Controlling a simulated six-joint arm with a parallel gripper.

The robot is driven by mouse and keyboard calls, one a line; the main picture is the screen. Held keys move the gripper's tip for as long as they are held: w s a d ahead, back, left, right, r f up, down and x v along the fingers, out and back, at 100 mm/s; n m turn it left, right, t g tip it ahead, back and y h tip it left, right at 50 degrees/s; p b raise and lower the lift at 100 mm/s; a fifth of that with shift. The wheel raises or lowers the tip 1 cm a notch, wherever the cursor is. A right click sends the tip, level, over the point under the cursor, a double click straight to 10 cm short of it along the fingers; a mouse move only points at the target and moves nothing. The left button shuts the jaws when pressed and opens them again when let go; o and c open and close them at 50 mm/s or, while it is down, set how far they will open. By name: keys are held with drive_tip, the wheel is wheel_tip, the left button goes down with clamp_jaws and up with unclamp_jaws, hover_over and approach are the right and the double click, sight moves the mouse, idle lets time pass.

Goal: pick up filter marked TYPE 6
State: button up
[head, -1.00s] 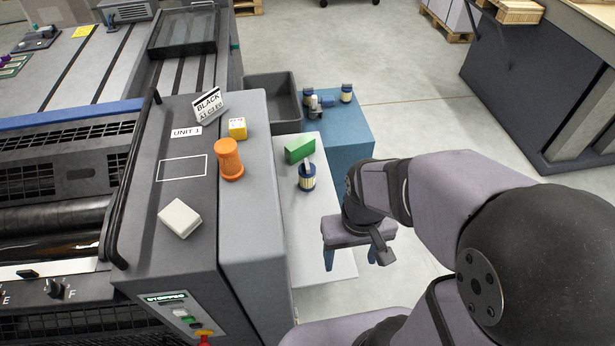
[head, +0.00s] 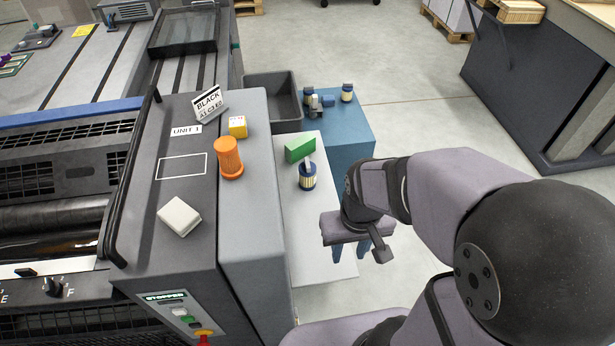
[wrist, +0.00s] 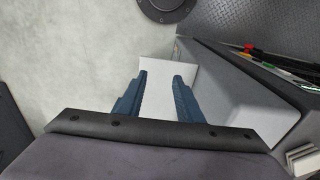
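A small cylinder with dark blue ends and a pale ribbed middle, which looks like a filter (head: 307,180), stands on the white shelf (head: 302,225). Similar filters are on the blue cabinet behind: one stands at the right (head: 346,92), another at the left (head: 308,95), and a grey-blue piece (head: 322,102) lies between them. No TYPE marking is readable on any of them. My gripper (head: 351,252) is empty, pointing down near the right edge of the white shelf, to the right and front of the nearest filter. In the wrist view its blue fingers (wrist: 159,95) are apart with only white shelf between them.
A green wedge (head: 299,149) stands just behind the near filter. An orange cylinder (head: 229,158), a yellow box (head: 237,127) and a white block (head: 178,216) sit on the machine. A dark grey bin (head: 262,113) is behind. The shelf's front part is clear.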

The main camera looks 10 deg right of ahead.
drive_tip(key=w+f+t+b, duration=0.4)
drive_tip(key=w+f+b, duration=0.2)
drive_tip(key=w, duration=0.4)
drive_tip(key=r+t+b, duration=0.2)
drive_tip(key=t+b, duration=1.1)
drive_tip(key=b, duration=0.5)
hover_over(309, 170)
drive_tip(key=s, duration=0.1)
wheel_tip(309, 170, down, 9)
drive_tip(key=shift+s+r+b, duration=0.1)
drive_tip(key=shift+r+b, duration=0.05)
drive_tip(key=shift+b, duration=0.45)
drive_tip(key=shift+w+r, duration=0.3)
drive_tip(key=shift+w, duration=0.2)
drive_tip(key=shift+w+p, duration=0.6)
drive_tip(key=shift+w, duration=2.7)
clamp_jaws()
